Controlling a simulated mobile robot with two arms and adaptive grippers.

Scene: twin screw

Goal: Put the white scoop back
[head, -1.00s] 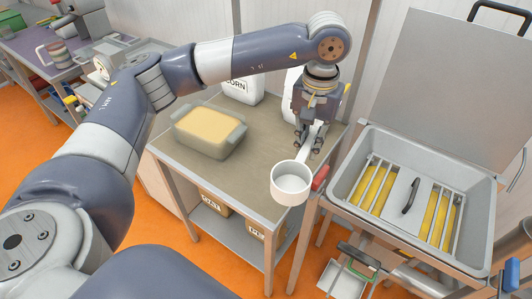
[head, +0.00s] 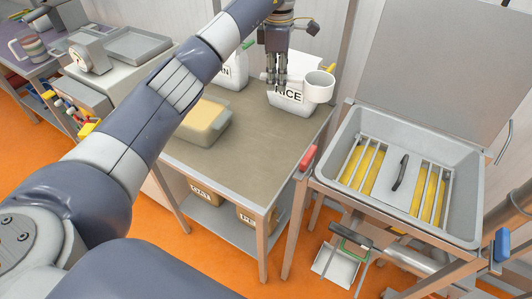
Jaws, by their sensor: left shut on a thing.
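The gripper hides the scoop's handle and part of the bin. I cannot tell whether the scoop touches the bin. My right gripper is not in view.
A tub of yellow contents (head: 203,122) stands left on the steel table (head: 240,155), partly behind my arm. Another white bin (head: 236,70) stands at the back. The table's front is clear. A steel machine (head: 340,195) with a raised lid is on the right.

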